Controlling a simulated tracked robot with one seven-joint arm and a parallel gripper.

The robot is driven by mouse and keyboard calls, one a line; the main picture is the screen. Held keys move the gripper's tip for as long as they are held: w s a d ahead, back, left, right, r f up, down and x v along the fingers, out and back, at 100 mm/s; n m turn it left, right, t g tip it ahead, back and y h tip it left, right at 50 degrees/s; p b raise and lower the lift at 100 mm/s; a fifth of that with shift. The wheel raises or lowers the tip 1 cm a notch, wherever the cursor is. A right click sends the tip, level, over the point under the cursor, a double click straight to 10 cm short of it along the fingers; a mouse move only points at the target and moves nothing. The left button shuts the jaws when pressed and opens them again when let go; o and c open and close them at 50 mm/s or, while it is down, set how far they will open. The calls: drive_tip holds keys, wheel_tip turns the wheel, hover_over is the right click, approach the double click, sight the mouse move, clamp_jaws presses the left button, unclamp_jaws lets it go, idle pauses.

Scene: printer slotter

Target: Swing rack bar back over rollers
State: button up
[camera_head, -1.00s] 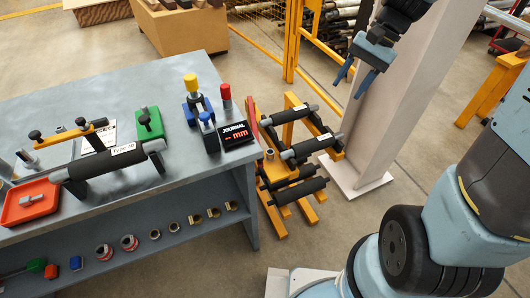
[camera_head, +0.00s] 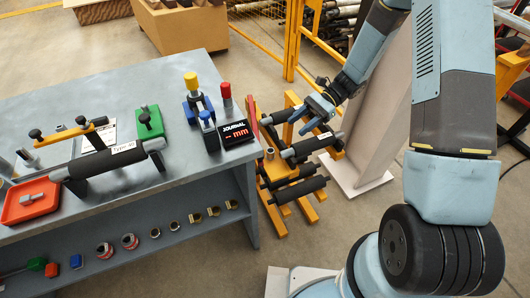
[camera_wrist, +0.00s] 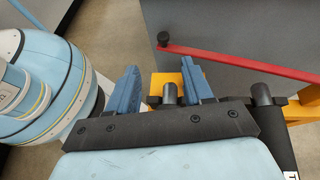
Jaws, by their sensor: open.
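The red rack bar (camera_wrist: 240,63) shows in the wrist view, running along the grey bench side from a dark knob (camera_wrist: 164,38). In the head view a short red stretch of it (camera_head: 252,115) shows at the left side of the yellow rack (camera_head: 282,226). Black rollers (camera_head: 300,190) lie across the rack at several heights. My gripper (camera_head: 301,122) is open and empty above the rack's upper rollers, apart from the bar. In the wrist view my gripper's fingers (camera_wrist: 160,68) point towards the knobbed end, with a dark cylinder end (camera_wrist: 170,93) seen between them.
A pale post (camera_head: 375,130) stands close right of the rack. A yellow frame (camera_head: 291,40) is behind.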

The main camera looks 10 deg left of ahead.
drive_tip(key=shift+s+a+f+m+y, duration=0.15)
drive_tip(key=shift+a+f, duration=0.1)
drive_tip(key=shift+f, duration=0.3)
drive_tip(key=shift+w+a+f+m+y, duration=0.1)
drive_tip(key=shift+a+f+m+y, duration=0.1)
drive_tip(key=shift+f, duration=0.3)
drive_tip(key=x, duration=1.3)
drive_tip(key=shift+s, duration=0.25)
drive_tip(key=shift+a+f, duration=0.1)
drive_tip(key=shift+f, duration=0.05)
clamp_jaws()
